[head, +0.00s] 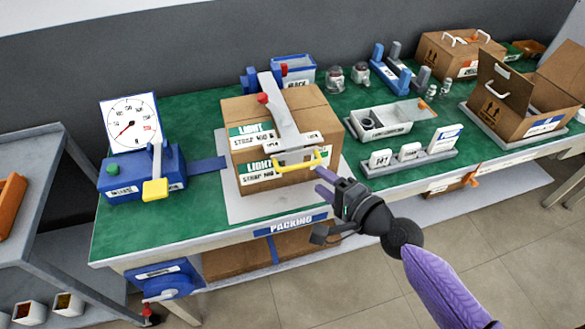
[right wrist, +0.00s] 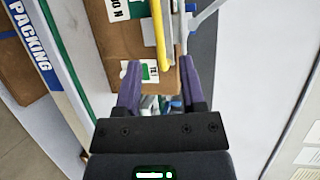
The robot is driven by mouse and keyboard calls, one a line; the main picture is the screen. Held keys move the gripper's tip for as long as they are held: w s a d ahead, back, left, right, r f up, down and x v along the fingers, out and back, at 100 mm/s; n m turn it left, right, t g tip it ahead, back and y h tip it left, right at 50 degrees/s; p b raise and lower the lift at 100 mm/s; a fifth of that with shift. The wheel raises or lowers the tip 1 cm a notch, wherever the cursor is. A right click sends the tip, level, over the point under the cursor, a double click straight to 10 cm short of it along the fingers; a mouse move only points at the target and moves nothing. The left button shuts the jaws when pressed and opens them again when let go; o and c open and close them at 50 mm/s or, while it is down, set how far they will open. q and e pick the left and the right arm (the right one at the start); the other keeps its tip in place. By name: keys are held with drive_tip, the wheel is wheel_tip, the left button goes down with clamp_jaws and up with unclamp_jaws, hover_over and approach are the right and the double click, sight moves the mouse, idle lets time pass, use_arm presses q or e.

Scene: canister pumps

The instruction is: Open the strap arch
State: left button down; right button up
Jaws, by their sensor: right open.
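The strap arch (head: 285,118) is a grey bar that lies over the top of a closed cardboard box (head: 240,112) on the packing table. Its yellow handle (head: 290,166) sits at the front face of the box, and it also shows as a yellow bar in the right wrist view (right wrist: 158,32). My right gripper (head: 321,182) is open and empty, just to the right of and below the handle. In the right wrist view its two purple fingers (right wrist: 160,72) stand apart, with the yellow bar just beyond their tips. My left gripper is not in view.
A blue dial scale (head: 131,130) with a yellow lever stands left of the box. A grey tray (head: 388,120) and a rack of white blocks (head: 410,157) are to the right. An open carton (head: 515,105) stands farther right. Green table top is bare at front left.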

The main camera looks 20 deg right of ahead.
sight(300, 166)
drive_tip(key=b+x, duration=0.1)
drive_tip(key=x, duration=0.6)
drive_tip(key=shift+w+f, duration=0.1)
drive_tip(key=shift+w, duration=0.1)
clamp_jaws()
idle(1.0)
